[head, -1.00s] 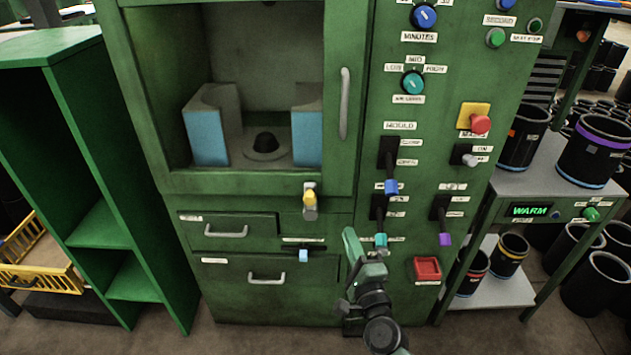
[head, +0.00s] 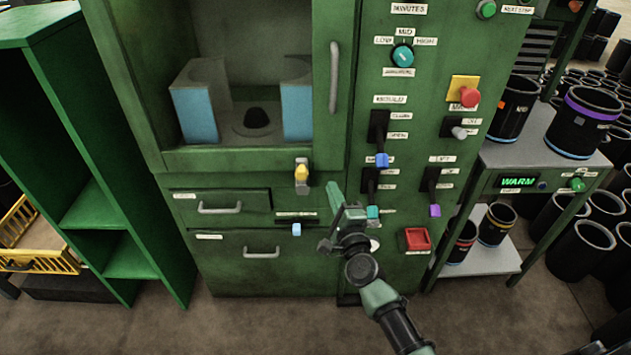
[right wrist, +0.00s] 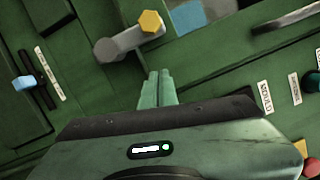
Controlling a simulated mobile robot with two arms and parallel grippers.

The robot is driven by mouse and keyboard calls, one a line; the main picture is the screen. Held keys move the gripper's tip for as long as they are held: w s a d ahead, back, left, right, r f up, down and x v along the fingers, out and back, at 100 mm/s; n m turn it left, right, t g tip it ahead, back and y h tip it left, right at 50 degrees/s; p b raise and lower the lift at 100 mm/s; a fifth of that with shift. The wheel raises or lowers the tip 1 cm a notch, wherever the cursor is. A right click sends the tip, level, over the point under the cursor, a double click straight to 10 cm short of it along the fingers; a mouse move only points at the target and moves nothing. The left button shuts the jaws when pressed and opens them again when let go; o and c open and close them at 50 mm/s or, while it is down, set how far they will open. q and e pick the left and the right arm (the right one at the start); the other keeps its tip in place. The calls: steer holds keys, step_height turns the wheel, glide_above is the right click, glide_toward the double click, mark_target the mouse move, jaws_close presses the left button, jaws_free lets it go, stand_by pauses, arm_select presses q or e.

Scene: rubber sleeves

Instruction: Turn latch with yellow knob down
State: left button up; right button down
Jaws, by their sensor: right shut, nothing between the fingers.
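The latch with the yellow knob (head: 301,172) sits on the green cabinet front, just below the window door's lower edge. Its knob is at the upper end of a short grey lever. In the right wrist view the grey lever (right wrist: 122,43) and the hexagonal yellow knob (right wrist: 152,22) lie beyond and a little left of the fingertips. My right gripper (head: 336,192) is shut and empty, to the right of the latch and slightly lower. Its closed fingers (right wrist: 157,82) appear apart from the latch. My left gripper is out of view.
A grey door handle (head: 333,77) stands above right. A light-blue slider (head: 296,229) and drawer handles (head: 219,208) are below left. Levers with blue (head: 382,160), teal (head: 373,212) and purple (head: 434,210) knobs and a red button (head: 415,239) are to the right.

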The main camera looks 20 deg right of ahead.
mark_target(302, 175)
steer(key=shift+w+a+r+p, duration=0.3)
steer(key=shift+w+a, duration=0.6)
steer(key=shift+w, duration=0.05)
steer(key=shift+w+a+r+p, duration=0.25)
steer(key=shift+w+a+r, duration=0.05)
steer(key=shift+w+a, duration=0.6)
